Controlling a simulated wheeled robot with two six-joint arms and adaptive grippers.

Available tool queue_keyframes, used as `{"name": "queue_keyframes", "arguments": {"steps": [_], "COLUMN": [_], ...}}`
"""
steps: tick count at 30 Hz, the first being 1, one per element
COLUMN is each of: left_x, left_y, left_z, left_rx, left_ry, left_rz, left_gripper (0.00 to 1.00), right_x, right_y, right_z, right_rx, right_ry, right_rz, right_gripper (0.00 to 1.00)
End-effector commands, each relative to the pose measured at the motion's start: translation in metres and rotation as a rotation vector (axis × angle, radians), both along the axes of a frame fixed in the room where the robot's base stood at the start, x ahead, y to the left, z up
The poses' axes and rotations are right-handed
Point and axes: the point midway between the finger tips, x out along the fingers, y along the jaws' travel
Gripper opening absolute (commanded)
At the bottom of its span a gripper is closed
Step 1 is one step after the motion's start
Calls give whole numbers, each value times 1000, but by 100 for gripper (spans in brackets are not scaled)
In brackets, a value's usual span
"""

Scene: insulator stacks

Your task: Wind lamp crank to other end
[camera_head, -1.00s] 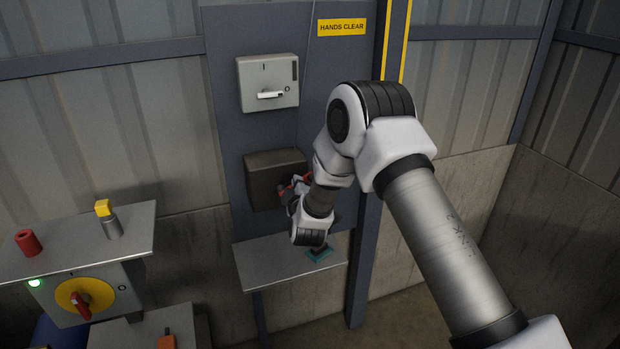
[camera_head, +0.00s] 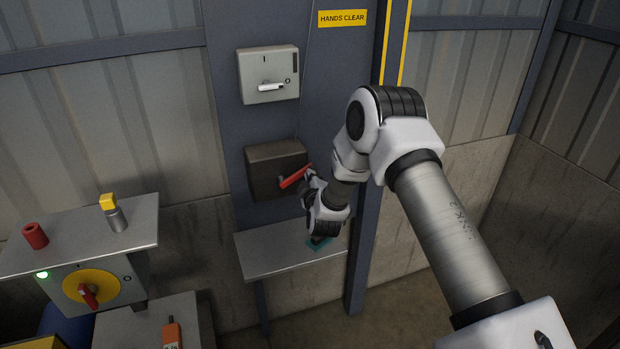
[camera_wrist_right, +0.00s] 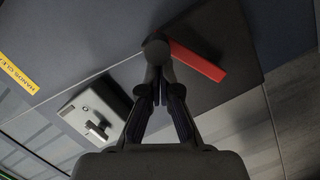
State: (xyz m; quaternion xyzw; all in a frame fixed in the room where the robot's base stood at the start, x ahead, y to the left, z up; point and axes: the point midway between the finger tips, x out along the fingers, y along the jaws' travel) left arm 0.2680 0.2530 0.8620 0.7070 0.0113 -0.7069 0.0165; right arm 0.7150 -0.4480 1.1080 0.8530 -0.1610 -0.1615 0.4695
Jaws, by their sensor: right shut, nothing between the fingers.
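The lamp crank is a red arm (camera_head: 294,177) on the front of a dark brown box (camera_head: 262,172) on the blue-grey panel. In the head view it slants up to the right. It also shows in the right wrist view as a red bar (camera_wrist_right: 198,61), with a dark round knob (camera_wrist_right: 156,50) at its near end. My right gripper (camera_head: 309,182) is at the crank's right end, partly hidden by its own wrist. In the wrist view its fingers (camera_wrist_right: 158,88) are shut with nothing held, their tips close to the knob; whether they touch it is unclear. My left gripper is out of view.
A grey switch box (camera_head: 268,75) with a white handle sits above the crank box. A metal shelf (camera_head: 270,262) juts out below, with a teal item (camera_head: 318,243) under my wrist. At left, a bench (camera_head: 75,240) carries red and yellow-topped parts above a yellow-red rotary switch (camera_head: 90,288).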

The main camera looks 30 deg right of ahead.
Motion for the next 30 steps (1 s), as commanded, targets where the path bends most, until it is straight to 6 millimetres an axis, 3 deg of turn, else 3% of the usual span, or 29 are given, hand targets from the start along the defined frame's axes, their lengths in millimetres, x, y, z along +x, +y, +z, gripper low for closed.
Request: {"name": "queue_keyframes", "arguments": {"steps": [14, 30], "left_x": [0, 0], "left_y": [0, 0], "left_z": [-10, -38], "left_rx": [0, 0], "left_ry": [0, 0], "left_rz": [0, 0], "left_gripper": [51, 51], "right_x": [-2, -5], "right_y": [-6, -18], "right_z": [-9, -32], "right_rx": [90, 329], "right_ry": [-16, -74], "right_rz": [-4, -5], "right_gripper": [0, 0]}}
